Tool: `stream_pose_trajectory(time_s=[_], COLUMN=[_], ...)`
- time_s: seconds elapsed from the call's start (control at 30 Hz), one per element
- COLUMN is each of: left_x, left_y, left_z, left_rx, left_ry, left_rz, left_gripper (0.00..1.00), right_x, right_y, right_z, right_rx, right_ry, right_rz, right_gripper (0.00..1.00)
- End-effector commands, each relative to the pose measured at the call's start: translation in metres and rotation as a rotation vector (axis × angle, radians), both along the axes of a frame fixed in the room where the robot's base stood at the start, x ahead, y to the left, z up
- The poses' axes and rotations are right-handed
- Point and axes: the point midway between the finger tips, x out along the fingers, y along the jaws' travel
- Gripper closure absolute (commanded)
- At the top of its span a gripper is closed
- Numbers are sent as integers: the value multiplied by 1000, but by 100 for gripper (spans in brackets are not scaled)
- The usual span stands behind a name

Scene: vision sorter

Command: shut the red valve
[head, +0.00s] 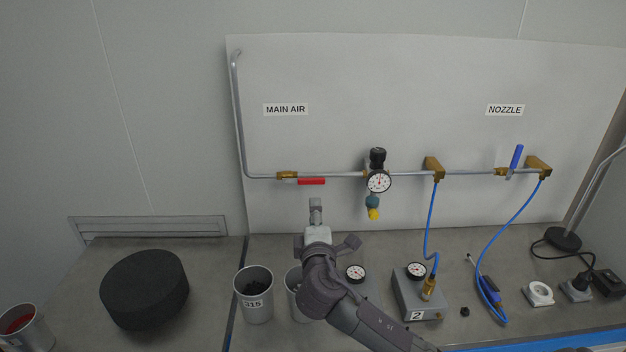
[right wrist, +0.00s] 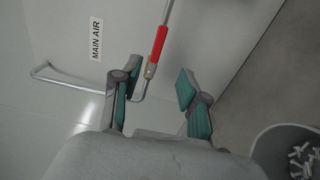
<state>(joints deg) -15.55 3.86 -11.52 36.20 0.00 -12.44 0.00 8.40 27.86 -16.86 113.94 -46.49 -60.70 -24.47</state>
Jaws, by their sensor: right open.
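The red valve handle (head: 311,181) lies along the grey pipe under the MAIN AIR label, in line with the pipe, beside its brass body (head: 287,175). My right gripper (head: 316,204) is below the handle in the head view, apart from it and pointing toward the panel. In the right wrist view my right gripper (right wrist: 160,78) is open and empty. The brass body (right wrist: 150,71) shows between its fingers, and the red handle (right wrist: 158,45) extends up beyond them. My left gripper is not in view.
A gauge with a black knob (head: 378,181) sits on the pipe to the right. A blue-handled valve (head: 516,158) stands upright under NOZZLE. Cups (head: 256,310), a black round block (head: 145,290) and a numbered gauge box (head: 418,299) stand on the bench. Blue hoses hang at right.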

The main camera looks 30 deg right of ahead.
Motion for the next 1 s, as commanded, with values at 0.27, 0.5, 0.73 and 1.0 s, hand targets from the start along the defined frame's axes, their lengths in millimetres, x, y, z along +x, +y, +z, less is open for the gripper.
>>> stream_pose_trajectory(time_s=[0.27,0.5,0.73,1.0], left_x=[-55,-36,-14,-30], left_y=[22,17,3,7], left_z=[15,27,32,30], left_rx=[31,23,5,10], left_ry=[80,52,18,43], left_rz=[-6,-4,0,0], left_gripper=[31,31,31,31], right_x=[46,87,106,109], right_y=[-30,-54,-65,-67], right_z=[4,2,0,-1], right_rx=[0,5,4,5], right_ry=[2,2,1,1], right_rz=[-4,-3,-2,0], right_gripper=[56,56,56,56])
